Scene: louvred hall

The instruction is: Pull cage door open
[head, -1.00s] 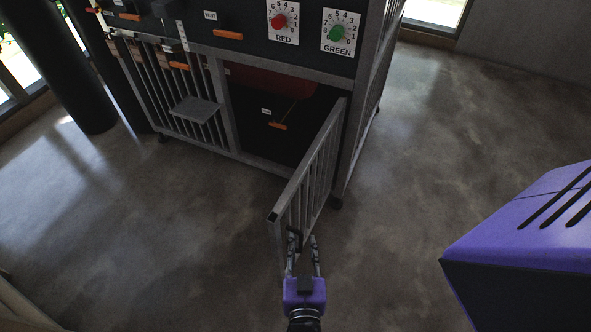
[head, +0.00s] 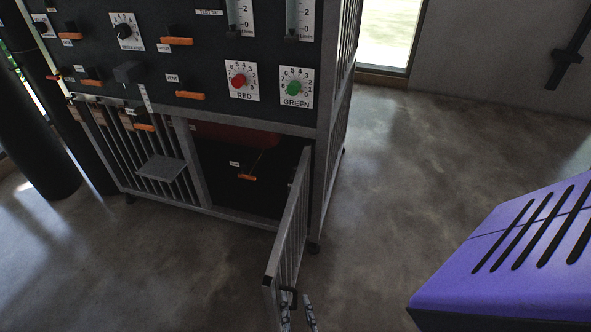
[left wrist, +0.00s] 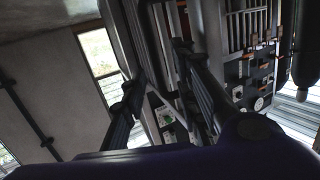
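The cage door (head: 290,235) is a grey barred panel at the lower right of the cabinet. It stands swung well out from its opening (head: 225,185) towards me. A small dark handle (head: 289,293) is near its free end. My left gripper (head: 297,312) is at the bottom edge of the head view, beside that handle; only its fingers show. In the left wrist view the two fingers (left wrist: 157,65) are spread apart, with grey door bars (left wrist: 148,45) between and beyond them. I cannot tell whether they touch the door. My right gripper is out of view.
The cabinet has a dark panel with a red dial (head: 238,80), a green dial (head: 293,87) and several orange-handled levers. A barred section with a small grey shelf (head: 161,168) is left of the opening. Concrete floor (head: 400,150) is clear right of the cabinet.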

